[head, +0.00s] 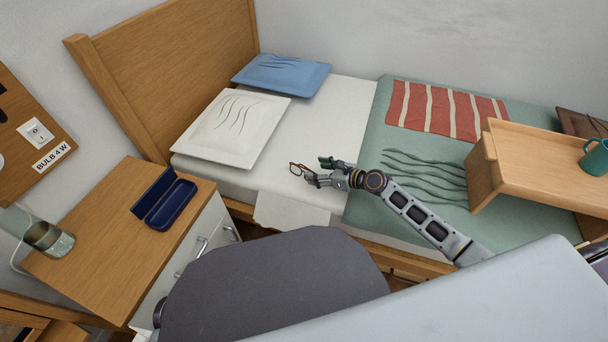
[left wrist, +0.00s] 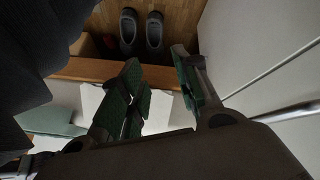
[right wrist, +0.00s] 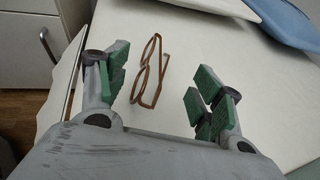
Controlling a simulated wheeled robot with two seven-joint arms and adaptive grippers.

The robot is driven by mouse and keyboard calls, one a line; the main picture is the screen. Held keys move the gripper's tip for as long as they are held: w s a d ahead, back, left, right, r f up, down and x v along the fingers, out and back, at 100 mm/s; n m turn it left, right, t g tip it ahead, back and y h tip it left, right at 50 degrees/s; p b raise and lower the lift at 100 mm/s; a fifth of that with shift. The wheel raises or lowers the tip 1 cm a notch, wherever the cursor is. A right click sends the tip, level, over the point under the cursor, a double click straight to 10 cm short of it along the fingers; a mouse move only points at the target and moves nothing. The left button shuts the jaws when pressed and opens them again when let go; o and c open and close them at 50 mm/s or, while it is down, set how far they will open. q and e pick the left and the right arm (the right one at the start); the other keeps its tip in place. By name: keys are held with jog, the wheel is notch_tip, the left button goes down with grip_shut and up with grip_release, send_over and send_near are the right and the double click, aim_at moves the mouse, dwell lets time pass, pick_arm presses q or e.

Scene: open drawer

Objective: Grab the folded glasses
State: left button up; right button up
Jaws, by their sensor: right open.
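The folded glasses (head: 297,169), with thin brown frames, lie on the white sheet near the bed's front edge. In the right wrist view the glasses (right wrist: 160,72) lie between and slightly beyond the green-padded fingers, nearer the left one. My right gripper (head: 317,171) is open at the glasses, with a visible gap to the right finger; whether the left finger touches them I cannot tell. It also shows in the right wrist view (right wrist: 160,85). My left gripper (left wrist: 160,88) shows only in the left wrist view, open and empty, above the floor beside the bed.
A nightstand (head: 92,213) holds an open blue case (head: 172,204) and a glass (head: 48,238). White (head: 232,128) and blue (head: 281,74) pillows lie behind the glasses. A wooden bed tray (head: 541,158) with a teal mug (head: 595,158) stands at right. Grey shoes (left wrist: 141,32) are on the floor.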

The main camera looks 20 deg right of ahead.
aim_at(303, 168)
pick_arm(q)
jog(key=shift+f, duration=0.2)
pick_arm(e)
jog(key=shift+w+a, duration=0.15)
pick_arm(q)
jog(key=shift+w+r, duration=0.15)
pick_arm(e)
jog(key=shift+w+a+f, duration=0.1)
